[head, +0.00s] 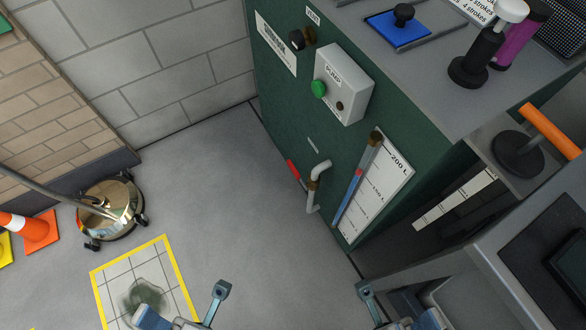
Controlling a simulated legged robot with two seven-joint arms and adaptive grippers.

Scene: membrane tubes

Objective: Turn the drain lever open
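The drain lever (294,171) has a red handle and sits low on the side of the dark green cabinet (275,110). It lies beside a grey bent pipe (314,190) with a brass-coloured collar. A small label above the pipe is too small to read. My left gripper (218,296) is partly in view at the bottom edge, below and left of the lever. My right gripper (370,293) is partly in view at the bottom, below and right of it. Both are well apart from the lever. Much of both grippers is cut off by the frame.
A white pump box (343,84) with a green button juts from the cabinet above the lever. A litre gauge (375,185) is to the right. A round brass-coloured wheeled base (110,207), an orange cone (40,230) and a yellow-edged floor square (140,262) are left. Floor before the lever is clear.

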